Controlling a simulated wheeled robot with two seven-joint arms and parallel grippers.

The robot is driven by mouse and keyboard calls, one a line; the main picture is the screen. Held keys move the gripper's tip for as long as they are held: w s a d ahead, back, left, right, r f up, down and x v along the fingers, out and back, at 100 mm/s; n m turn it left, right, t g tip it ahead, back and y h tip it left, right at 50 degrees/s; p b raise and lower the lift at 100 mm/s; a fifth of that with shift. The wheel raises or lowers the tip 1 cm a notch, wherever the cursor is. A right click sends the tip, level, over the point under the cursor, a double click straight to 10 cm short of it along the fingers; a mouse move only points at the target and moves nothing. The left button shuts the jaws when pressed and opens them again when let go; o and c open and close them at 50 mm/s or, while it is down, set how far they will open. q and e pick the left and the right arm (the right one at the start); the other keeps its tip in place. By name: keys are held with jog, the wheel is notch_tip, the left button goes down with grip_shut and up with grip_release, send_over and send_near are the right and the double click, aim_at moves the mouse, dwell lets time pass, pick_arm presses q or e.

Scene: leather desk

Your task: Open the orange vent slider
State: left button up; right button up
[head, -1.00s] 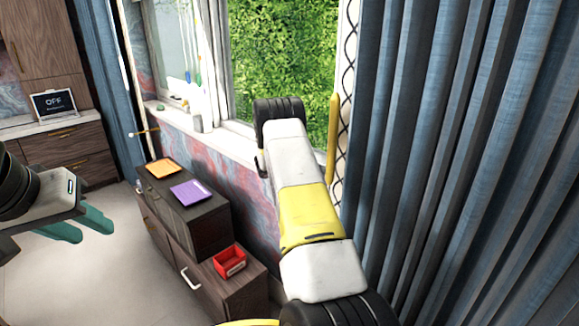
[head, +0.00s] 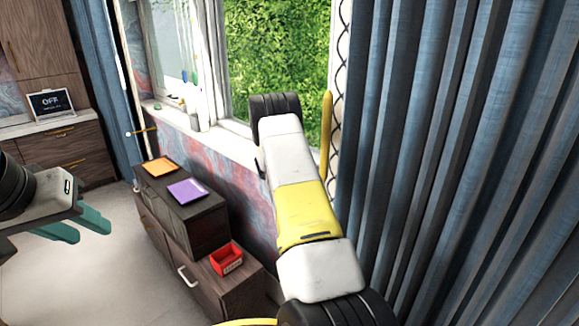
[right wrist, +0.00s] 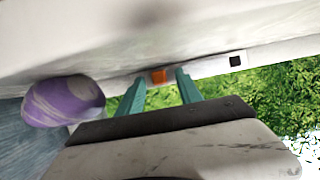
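The orange vent slider (right wrist: 158,76) is a small orange block on a white frame edge in the right wrist view. My right gripper (right wrist: 160,78) has its two teal fingers spread apart, with the slider showing in the gap between the fingertips. I cannot tell whether the fingers touch it. In the head view the slider and my right gripper are hidden, with my white and yellow right arm reaching toward the window. My left gripper (head: 92,233) is at the left edge of the head view, its teal fingers apart and empty, far from the window.
A small black square (right wrist: 235,61) sits on the white frame right of the slider. A purple rounded object (right wrist: 62,100) is at left. Blue curtains (head: 450,150) hang right of my arm. A cabinet holds orange (head: 160,168) and purple (head: 187,189) trays and a red bin (head: 226,259).

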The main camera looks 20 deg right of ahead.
jog(key=v, duration=0.7)
jog(key=shift+s+a+r, duration=0.1)
jog(key=shift+s+a, duration=0.05)
jog(key=shift+a, duration=0.15)
